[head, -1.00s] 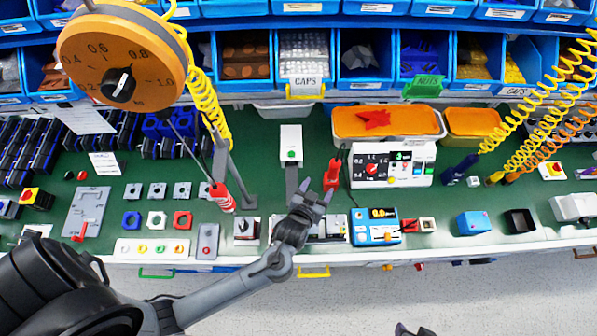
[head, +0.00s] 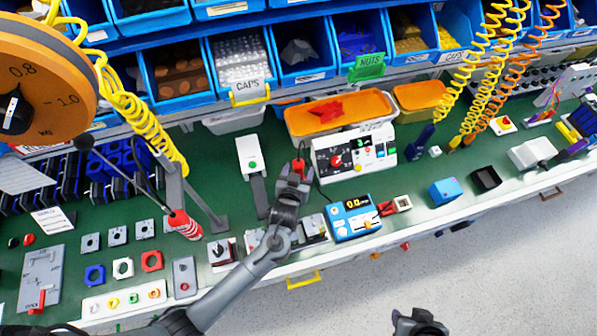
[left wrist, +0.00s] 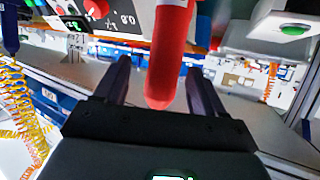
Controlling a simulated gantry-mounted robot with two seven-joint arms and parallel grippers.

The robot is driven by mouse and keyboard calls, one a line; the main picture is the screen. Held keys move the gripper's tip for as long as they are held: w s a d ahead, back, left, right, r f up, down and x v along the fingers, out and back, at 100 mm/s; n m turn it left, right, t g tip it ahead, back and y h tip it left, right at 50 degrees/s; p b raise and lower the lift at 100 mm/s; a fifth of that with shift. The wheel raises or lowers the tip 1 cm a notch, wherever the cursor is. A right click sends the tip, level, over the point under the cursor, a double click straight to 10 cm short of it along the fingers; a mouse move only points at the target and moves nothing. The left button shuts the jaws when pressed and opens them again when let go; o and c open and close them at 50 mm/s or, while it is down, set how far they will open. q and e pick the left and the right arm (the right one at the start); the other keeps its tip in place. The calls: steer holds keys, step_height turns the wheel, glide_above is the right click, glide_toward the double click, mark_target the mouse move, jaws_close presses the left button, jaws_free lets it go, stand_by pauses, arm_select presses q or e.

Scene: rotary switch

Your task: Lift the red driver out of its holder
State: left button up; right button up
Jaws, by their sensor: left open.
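The red driver (head: 298,166) stands near the white control panel in the head view, partly covered by my left gripper (head: 294,174). In the left wrist view the red driver (left wrist: 166,60) shows as a red, round-ended handle between the two dark fingers of my left gripper (left wrist: 162,85). The fingers are open, with gaps showing on both sides of the handle. The driver's lower part and its holder are hidden. My right gripper (head: 418,322) shows only in part at the bottom edge; its fingers are unclear.
The white control panel (head: 353,152) is right of the driver, and a white box with a green button (head: 250,155) is left. A blue meter (head: 353,218) lies in front. A red-striped tool (head: 184,225) is further left. An orange tray (head: 338,113) stands behind.

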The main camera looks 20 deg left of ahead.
arm_select(q)
steer(key=x, duration=0.4)
steer(key=shift+a+r, duration=0.1)
steer(key=shift+a, duration=0.1)
steer(key=shift+r, duration=0.1)
jaws_close()
